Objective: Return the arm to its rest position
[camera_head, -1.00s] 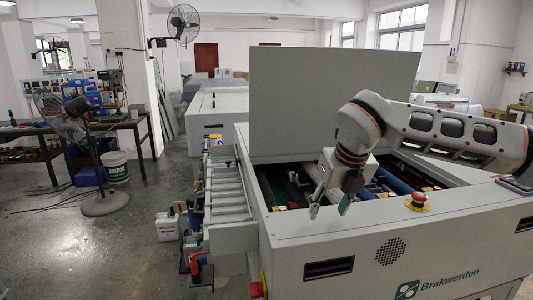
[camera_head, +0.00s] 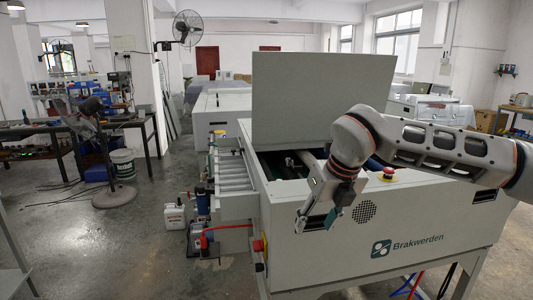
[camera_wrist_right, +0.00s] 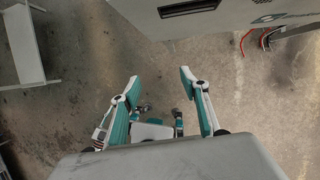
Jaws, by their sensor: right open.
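My right gripper (camera_head: 317,222) hangs in front of the plate processor's front panel in the head view, fingers pointing down. In the right wrist view the right gripper (camera_wrist_right: 155,85) has its two fingers wide apart with nothing between them, over the bare floor. The right arm (camera_head: 430,145) reaches in from the right edge, across the front of the machine. The plate processor (camera_head: 440,215) is a light grey box with its lid (camera_head: 320,100) raised. My left gripper does not show in the head view.
A red emergency button (camera_head: 388,173) sits on the machine's top edge. A roller conveyor (camera_head: 234,172) joins its left side. A white canister (camera_head: 174,220) stands on the floor. Red and blue hoses (camera_head: 410,287) hang below the machine. Open floor lies to the left.

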